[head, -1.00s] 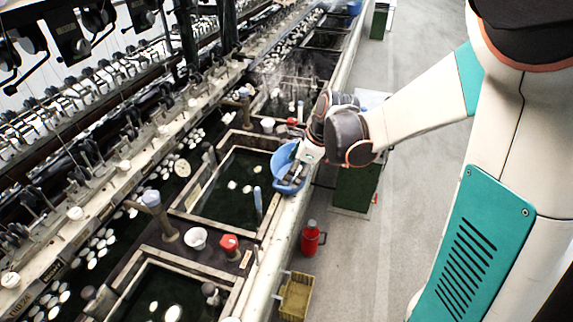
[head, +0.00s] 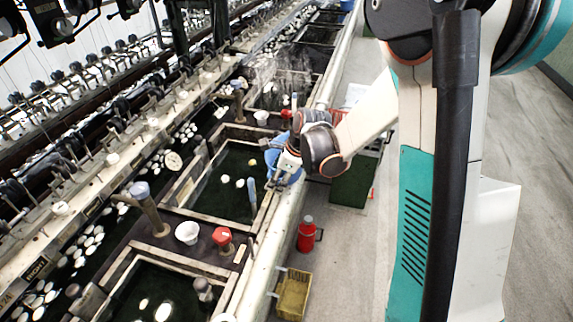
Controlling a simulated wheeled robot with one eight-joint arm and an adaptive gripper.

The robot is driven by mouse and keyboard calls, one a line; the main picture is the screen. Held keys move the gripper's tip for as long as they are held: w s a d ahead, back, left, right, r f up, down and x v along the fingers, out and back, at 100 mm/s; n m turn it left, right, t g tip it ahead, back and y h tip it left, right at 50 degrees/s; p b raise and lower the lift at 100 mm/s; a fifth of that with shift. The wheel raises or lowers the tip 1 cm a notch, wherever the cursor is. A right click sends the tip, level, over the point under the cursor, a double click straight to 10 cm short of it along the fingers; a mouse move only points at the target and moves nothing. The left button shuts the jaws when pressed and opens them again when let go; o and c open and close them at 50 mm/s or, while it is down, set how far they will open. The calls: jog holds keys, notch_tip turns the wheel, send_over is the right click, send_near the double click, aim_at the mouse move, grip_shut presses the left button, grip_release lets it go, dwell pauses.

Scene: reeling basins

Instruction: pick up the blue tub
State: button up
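The blue tub (head: 271,158) sits at the edge of the basin row, beside the long pale rim. My gripper (head: 278,182) is right at the tub, in front of it from this view, and its wrist covers much of the tub. Blue shows on both sides of the gripper. The fingers are small and partly merge with the tub, so I cannot tell whether they are open, shut or touching the tub wall.
Dark water basins (head: 212,185) with pale wooden frames run along the left. A white bowl (head: 187,233) and a red container (head: 222,237) stand between basins. A red flask (head: 306,236) and a yellow crate (head: 292,295) are beside the row. Grey floor is clear at right.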

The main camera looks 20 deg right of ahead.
jog(key=c, duration=1.3)
jog(key=shift+r, duration=0.1)
